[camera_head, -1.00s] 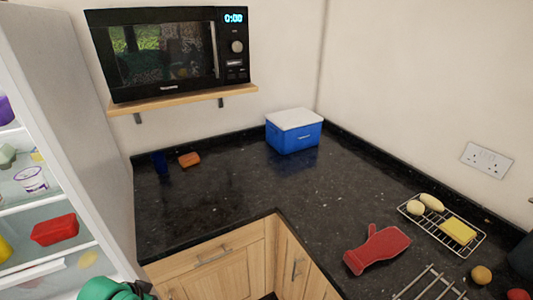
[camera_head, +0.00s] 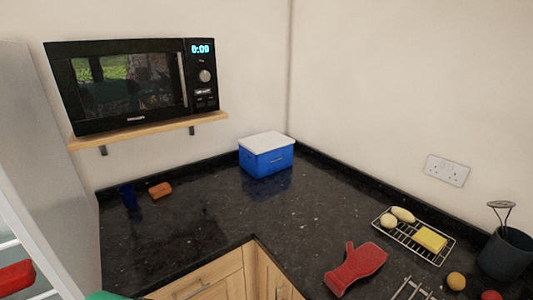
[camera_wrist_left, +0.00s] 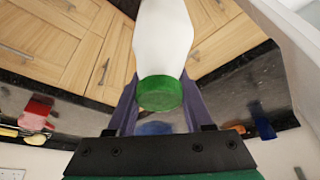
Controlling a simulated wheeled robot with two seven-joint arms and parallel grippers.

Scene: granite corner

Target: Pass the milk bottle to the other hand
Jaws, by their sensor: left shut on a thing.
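The milk bottle (camera_wrist_left: 165,35) is white with a green cap (camera_wrist_left: 160,92) and fills the top middle of the left wrist view. My left gripper (camera_wrist_left: 158,86) is shut on it, with one dark finger on each side near the cap. The bottle's far end is cut off by the picture's top edge. In the head view neither the bottle nor the gripper shows; only a bit of my green arm is at the bottom left edge. My right gripper is in no view.
A black granite counter (camera_head: 200,215) turns the corner, its middle clear. On it are a blue box (camera_head: 266,158), blue cup (camera_head: 128,197), orange block (camera_head: 160,190), red mitt (camera_head: 355,268), and wire rack (camera_head: 408,240). A microwave (camera_head: 130,85) sits on a shelf; the fridge (camera_head: 45,150) is left.

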